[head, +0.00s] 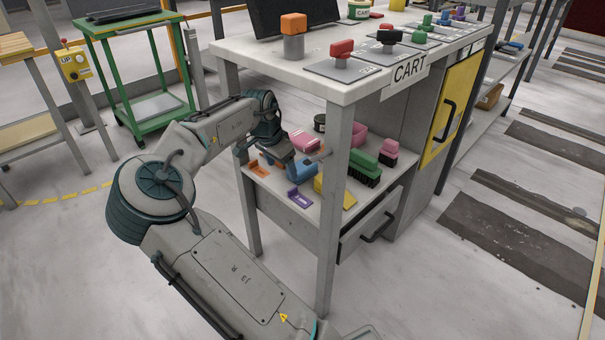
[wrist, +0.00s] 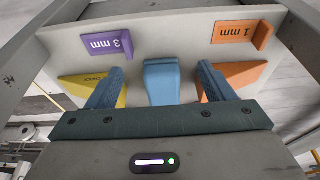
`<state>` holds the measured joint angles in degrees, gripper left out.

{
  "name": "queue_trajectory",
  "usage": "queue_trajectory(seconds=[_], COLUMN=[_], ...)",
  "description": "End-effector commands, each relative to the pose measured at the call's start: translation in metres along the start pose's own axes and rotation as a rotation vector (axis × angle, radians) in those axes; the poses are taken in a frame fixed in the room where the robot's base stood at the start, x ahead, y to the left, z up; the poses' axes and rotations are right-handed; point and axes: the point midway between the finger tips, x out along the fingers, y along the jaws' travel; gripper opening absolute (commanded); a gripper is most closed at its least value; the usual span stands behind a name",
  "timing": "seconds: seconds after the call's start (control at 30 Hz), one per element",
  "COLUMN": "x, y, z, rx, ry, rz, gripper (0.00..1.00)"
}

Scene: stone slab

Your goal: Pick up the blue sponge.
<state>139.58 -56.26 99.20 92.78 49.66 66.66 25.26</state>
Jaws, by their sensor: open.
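The blue sponge (wrist: 162,85) lies on the cart's lower shelf (wrist: 190,30). In the wrist view it is between the two dark blue fingers of my gripper (wrist: 159,70), with a visible gap on each side. My gripper is open, and the fingers do not appear to touch the sponge. In the head view my gripper (head: 284,158) reaches in under the cart top. Blue shows there beside it, partly covered, and I cannot clearly separate sponge from fingers.
A purple "3 mm" piece (wrist: 107,42) and an orange "1 mm" piece (wrist: 245,35) lie beyond the sponge. A yellow wedge (wrist: 80,88) and an orange wedge (wrist: 235,78) flank my fingers. A green brush (head: 366,167) and pink items share the shelf. A cart leg (head: 335,200) stands close by.

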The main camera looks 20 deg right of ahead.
Motion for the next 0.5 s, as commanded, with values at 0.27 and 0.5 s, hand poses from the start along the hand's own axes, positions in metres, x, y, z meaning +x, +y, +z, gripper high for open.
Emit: queue_trajectory(seconds=[0.27, 0.5], x=[0.014, 0.015], y=[0.0, -0.001], z=[-0.043, -0.055], rx=[0.0, -0.003], ry=[0.001, 0.0], rz=[0.001, 0.0], gripper=[0.75, 0.75])
